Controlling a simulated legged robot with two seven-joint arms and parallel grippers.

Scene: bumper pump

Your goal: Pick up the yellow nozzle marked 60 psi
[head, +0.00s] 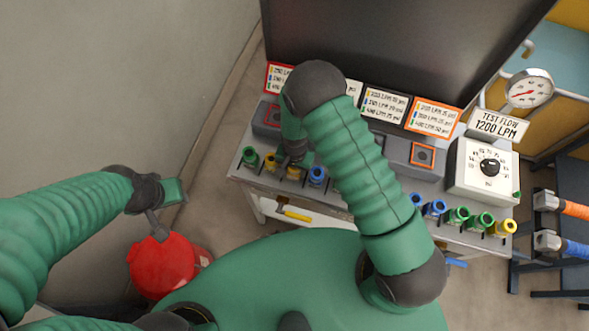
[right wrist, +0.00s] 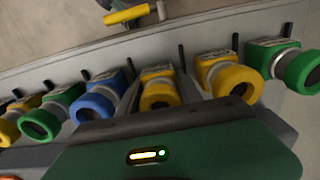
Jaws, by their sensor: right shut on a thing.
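My right gripper (head: 292,160) reaches down to the row of nozzles at the left of the bench. In the right wrist view its fingers (right wrist: 160,88) are shut on a yellow nozzle (right wrist: 162,96), one on each side of it. This nozzle still sits in the row, with a blue nozzle (right wrist: 97,105) on one side and another yellow nozzle (right wrist: 236,80) on the other. The nozzle labels are too small to read. My left gripper (head: 157,224) is far left, over a red object (head: 162,267); its fingers are not clear.
A green nozzle (right wrist: 296,68) stands at the row's end. More blue, green and yellow nozzles line the bench's right front. A test flow dial box (head: 484,168) and gauge (head: 529,89) are at the right. Label cards (head: 384,103) stand behind. A yellow-handled tool (head: 292,214) hangs in front.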

